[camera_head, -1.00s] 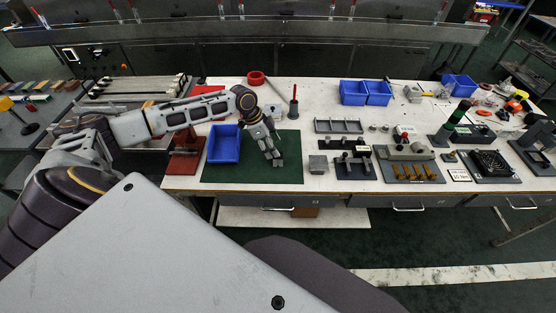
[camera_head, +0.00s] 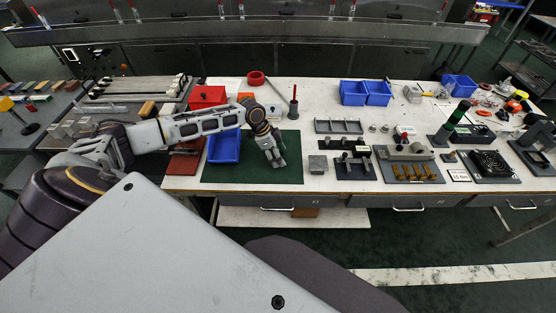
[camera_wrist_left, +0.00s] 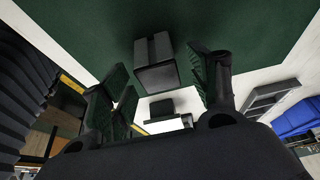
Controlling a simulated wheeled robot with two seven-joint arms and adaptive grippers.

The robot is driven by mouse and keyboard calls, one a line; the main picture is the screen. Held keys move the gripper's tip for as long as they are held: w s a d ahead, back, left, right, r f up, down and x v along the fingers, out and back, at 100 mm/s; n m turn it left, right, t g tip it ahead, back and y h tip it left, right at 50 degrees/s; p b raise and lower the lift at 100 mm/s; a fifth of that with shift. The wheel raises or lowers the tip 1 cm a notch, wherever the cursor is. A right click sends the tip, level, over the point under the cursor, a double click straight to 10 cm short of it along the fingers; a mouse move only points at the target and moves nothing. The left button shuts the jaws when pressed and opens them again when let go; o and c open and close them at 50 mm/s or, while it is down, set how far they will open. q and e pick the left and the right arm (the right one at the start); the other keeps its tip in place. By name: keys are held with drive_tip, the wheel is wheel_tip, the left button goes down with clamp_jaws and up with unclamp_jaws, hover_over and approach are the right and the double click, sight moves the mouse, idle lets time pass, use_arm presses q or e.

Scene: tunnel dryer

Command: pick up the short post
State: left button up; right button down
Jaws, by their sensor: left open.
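A dark grey squared block (camera_wrist_left: 155,65), which seems to be the short post, stands on the green mat (camera_head: 225,174) in the left wrist view. My left gripper (camera_wrist_left: 163,90) is open, with one finger to either side of the block in that picture. I cannot tell whether a finger touches it. In the head view my left gripper (camera_head: 277,162) is low over the right part of the mat, and the post cannot be made out there. My right gripper is not in view.
A blue bin (camera_head: 224,146) stands left of the gripper. A grey block (camera_head: 318,164) and a dark fixture with upright posts (camera_head: 354,167) stand right of the mat. The front of the mat is clear.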

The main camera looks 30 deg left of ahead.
use_arm(q)
drive_tip(key=shift+c, duration=0.4)
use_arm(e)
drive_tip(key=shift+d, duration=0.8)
use_arm(q)
drive_tip(key=c, duration=1.1)
drive_tip(key=shift+c, duration=0.2)
drive_tip(key=shift+r, duration=0.85)
wheel_tip(320, 180, up, 7)
drive_tip(key=shift+f, duration=0.1)
drive_tip(key=shift+r, duration=0.7)
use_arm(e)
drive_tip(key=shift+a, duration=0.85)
